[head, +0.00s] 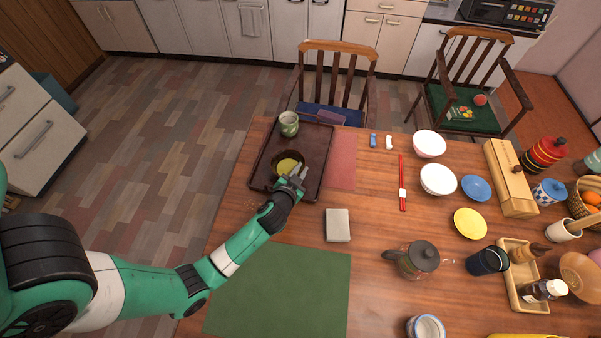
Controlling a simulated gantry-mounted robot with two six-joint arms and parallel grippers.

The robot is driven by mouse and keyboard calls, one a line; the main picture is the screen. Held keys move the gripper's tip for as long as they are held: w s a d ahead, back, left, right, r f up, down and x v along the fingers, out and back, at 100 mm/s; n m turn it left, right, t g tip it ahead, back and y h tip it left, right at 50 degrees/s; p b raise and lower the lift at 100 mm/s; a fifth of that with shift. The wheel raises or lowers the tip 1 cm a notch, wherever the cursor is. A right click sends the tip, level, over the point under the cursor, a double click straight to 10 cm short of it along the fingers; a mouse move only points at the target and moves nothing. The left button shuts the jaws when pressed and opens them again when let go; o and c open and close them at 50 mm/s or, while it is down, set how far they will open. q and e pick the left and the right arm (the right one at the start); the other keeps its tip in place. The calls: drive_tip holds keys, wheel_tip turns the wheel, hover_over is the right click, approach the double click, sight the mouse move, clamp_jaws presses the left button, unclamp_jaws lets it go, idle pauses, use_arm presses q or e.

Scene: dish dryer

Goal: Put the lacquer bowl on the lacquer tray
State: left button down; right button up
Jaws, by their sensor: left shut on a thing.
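The lacquer tray (313,150) is a dark brown rectangular tray with a raised rim on the left part of the wooden table. The lacquer bowl (287,164) is dark with a yellow-green inside, and it appears over the front middle of the tray. My left gripper (296,177) reaches in from the front left and is shut on the bowl's right side. The fingers hide part of the bowl's rim. I cannot tell whether the bowl's base touches the tray. My right gripper is not in view.
A green-and-white cup (289,124) stands at the tray's back left. A reddish mat (342,160) lies along the tray's right side. A grey box (337,225) and a green mat (285,290) are in front. Bowls, plates and a teapot (418,258) are farther right.

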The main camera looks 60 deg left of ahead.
use_arm(q)
drive_tip(key=c, duration=1.3)
unclamp_jaws()
drive_tip(key=shift+f, duration=0.1)
drive_tip(key=o, duration=0.4)
drive_tip(key=shift+o, duration=0.2)
drive_tip(key=shift+r, duration=0.25)
drive_tip(key=p+v, duration=0.2)
drive_tip(key=v, duration=1)
